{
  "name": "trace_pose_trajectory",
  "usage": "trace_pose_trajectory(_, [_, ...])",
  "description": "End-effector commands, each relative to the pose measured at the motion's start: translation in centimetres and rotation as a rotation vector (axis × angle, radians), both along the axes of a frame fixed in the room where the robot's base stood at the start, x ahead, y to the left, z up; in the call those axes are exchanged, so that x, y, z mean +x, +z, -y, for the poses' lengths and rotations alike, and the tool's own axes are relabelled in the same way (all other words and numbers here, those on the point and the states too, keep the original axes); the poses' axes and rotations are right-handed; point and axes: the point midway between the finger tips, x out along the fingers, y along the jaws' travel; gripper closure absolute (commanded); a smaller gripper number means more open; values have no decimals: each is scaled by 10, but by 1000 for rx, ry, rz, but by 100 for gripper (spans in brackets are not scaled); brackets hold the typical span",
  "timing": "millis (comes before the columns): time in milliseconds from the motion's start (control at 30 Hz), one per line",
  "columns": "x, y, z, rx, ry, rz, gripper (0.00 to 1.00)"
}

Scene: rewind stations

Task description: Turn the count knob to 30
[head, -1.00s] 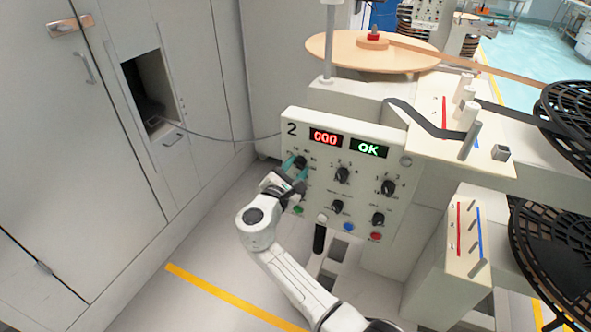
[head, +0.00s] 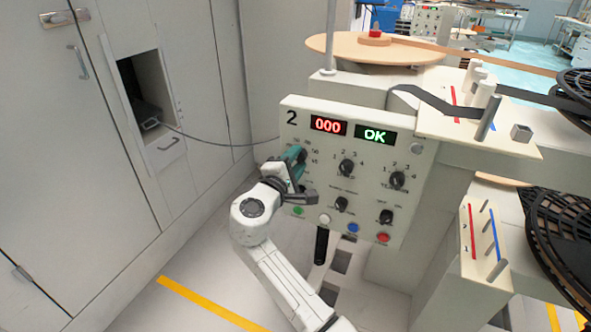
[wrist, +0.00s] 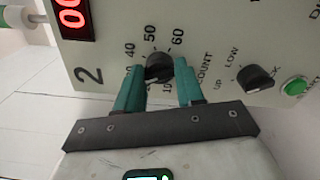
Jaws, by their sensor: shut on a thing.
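The count knob (wrist: 157,66) is a round black knob on the panel marked 2, ringed by numbers; 40, 50 and 60 can be read in the wrist view. The word COUNT is printed beside it. My gripper (wrist: 159,72) has teal fingers, one on each side of the knob, and is shut on it. In the head view my gripper (head: 294,156) reaches the upper left of the panel and its fingers mostly hide the knob. I cannot tell exactly which number the knob's pointer faces.
The panel (head: 425,165) carries a red 000 display (head: 328,125) and a green OK display (head: 374,135). Other black knobs (head: 346,168) sit to the right, with coloured buttons (head: 383,237) below. Grey cabinets (head: 60,170) stand at left. Open floor lies in front.

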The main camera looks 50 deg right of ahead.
Motion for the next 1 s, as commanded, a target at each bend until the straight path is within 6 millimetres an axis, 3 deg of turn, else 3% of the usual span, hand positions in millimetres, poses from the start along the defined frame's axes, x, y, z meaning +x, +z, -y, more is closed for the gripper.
trace_pose_trajectory(700, [-1,-2,0,29,-3,71,93])
trace_pose_trajectory(733, [-1,-2,0,29,-3,71,60])
trace_pose_trajectory(933, [-1,-1,0,29,-2,71,41])
trace_pose_trajectory(1000, [0,-1,0,28,-1,73,39])
